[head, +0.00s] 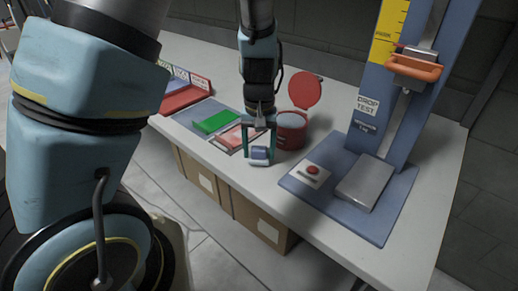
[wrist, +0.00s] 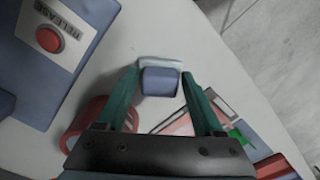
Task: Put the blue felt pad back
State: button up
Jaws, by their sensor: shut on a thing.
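My gripper (head: 260,142) points down over the white table, its green fingers closed on the sides of a small blue block with a pale edge, which I take as the blue felt pad (head: 260,154). In the wrist view the blue felt pad (wrist: 160,82) sits between the fingertips of my gripper (wrist: 160,86). I cannot tell whether it touches the table.
A red canister (head: 291,132) with its round lid (head: 305,91) open stands close to the right of my gripper. The drop-test stand (head: 392,110) and its blue base (head: 388,222) with a red button (head: 313,170) stand further right. Cardboard boxes (head: 256,220) are under the table (head: 300,248).

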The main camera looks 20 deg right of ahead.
jog(key=shift+f+b, duration=0.35)
jog(key=shift+f, duration=0.2)
jog(key=o, duration=1.2)
jog(key=shift+r, duration=0.15)
notch_tip(320, 180, up, 11)
jog(key=shift+f, duration=0.2)
jog(key=w+a+n+t, duration=0.1)
jog(key=a+n, duration=0.2)
jog(key=a, duration=2.2)
jog(key=shift+w+a+f+n+t, duration=0.15)
jog(key=shift+w+f+n+t, duration=0.05)
jog(key=shift+w+n+t, duration=0.1)
